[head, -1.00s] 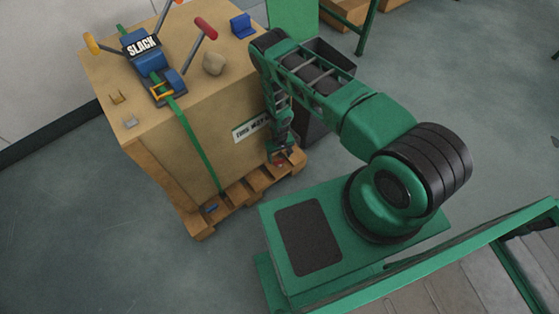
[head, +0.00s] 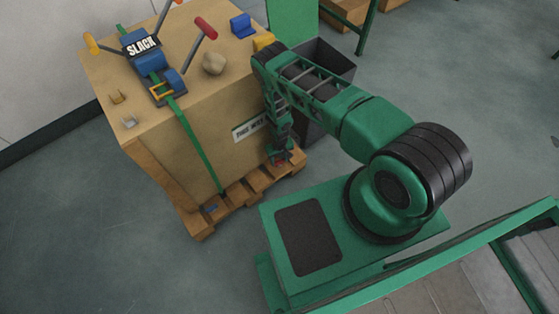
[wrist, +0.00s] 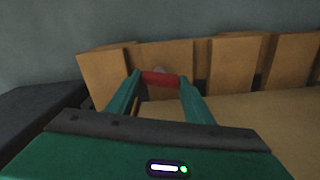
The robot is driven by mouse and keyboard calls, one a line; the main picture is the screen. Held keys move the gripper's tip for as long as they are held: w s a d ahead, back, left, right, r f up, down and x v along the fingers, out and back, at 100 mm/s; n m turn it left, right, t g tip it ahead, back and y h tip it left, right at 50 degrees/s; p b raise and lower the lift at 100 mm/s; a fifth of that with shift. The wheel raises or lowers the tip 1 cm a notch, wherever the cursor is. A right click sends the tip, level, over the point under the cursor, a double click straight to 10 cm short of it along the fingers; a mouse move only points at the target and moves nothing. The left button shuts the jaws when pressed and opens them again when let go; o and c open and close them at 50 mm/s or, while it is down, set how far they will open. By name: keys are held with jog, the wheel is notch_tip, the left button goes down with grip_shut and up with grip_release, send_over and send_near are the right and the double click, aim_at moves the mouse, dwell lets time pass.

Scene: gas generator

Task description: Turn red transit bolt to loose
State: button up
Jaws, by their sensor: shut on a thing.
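The red transit bolt (wrist: 160,79) shows in the wrist view as a red bar lying crosswise between my two green fingertips. My gripper (wrist: 159,84) is shut on it, one finger at each end. A small pale round part (wrist: 160,69) shows just behind the red bar. In the head view my gripper (head: 279,157) is low at the right end of the wooden pallet (head: 237,197), and the bolt is hard to make out there.
A large crate (head: 177,135) stands on the pallet, with a green strap (head: 196,143), a blue SLACK ratchet (head: 142,48) and levers on top. A dark bin (head: 325,75) stands behind my arm. The floor left of the pallet is clear.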

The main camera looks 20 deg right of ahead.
aim_at(279, 161)
jog(key=shift+n, duration=1.5)
jog(key=o, duration=1.1)
jog(key=shift+c, duration=0.2)
jog(key=shift+r, duration=0.15)
notch_tip(279, 161, up, 10)
jog(key=shift+r, duration=0.25)
